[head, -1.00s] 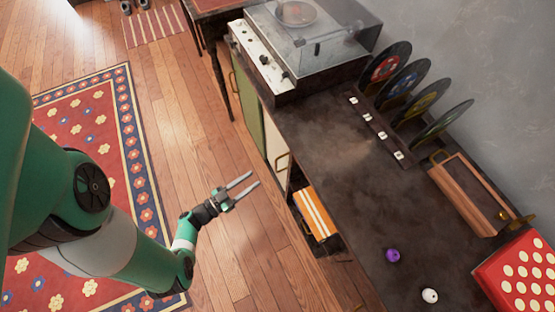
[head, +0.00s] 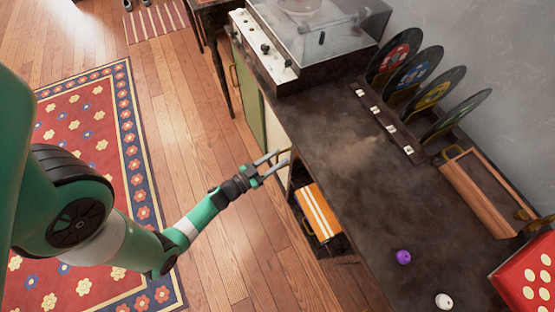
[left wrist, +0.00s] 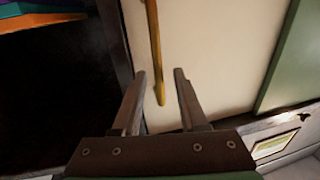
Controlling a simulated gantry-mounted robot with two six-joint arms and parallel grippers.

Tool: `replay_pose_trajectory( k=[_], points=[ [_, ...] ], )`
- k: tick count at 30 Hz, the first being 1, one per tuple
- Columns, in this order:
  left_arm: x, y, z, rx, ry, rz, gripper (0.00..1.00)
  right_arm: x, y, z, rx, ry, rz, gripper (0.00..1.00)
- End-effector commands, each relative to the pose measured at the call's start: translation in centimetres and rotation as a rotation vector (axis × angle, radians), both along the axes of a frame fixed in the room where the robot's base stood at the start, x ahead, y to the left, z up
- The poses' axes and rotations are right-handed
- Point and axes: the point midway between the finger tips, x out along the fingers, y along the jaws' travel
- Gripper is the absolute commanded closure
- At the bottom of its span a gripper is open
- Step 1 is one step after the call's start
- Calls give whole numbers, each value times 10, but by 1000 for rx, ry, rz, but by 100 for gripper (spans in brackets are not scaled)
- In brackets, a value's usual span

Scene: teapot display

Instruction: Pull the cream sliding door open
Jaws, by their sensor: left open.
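The cream sliding door (left wrist: 215,50) fills the middle of the left wrist view, with a brass bar handle (left wrist: 155,50) near its edge beside the dark open compartment. In the head view the cream door (head: 274,130) shows on the cabinet front, next to the green panel (head: 249,100). My left gripper (head: 273,162) is open at the cream door. In the left wrist view the handle's end lies between the two open fingertips (left wrist: 160,75). I cannot tell whether the fingers touch it. My right gripper is not in view.
An orange striped object (head: 318,210) sits in the open compartment beside the door. The dark cabinet top (head: 330,140) holds a record player (head: 310,35), a record rack, a purple ball (head: 403,257) and a white ball (head: 443,301). Wooden floor (head: 185,110) lies open left of the cabinet.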

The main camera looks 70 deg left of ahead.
Motion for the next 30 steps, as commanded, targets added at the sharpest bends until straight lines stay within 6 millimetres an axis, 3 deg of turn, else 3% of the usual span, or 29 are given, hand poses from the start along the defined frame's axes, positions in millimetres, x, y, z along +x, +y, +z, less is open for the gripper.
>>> replay_pose_trajectory(
  k=[9,16,30],
  points=[
    [4,1,1,0,-1,0,58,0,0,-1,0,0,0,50],
    [4,1,1,0,0,0,99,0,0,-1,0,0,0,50],
    [4,1,1,0,0,0,100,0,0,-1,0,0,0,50]
  ],
)
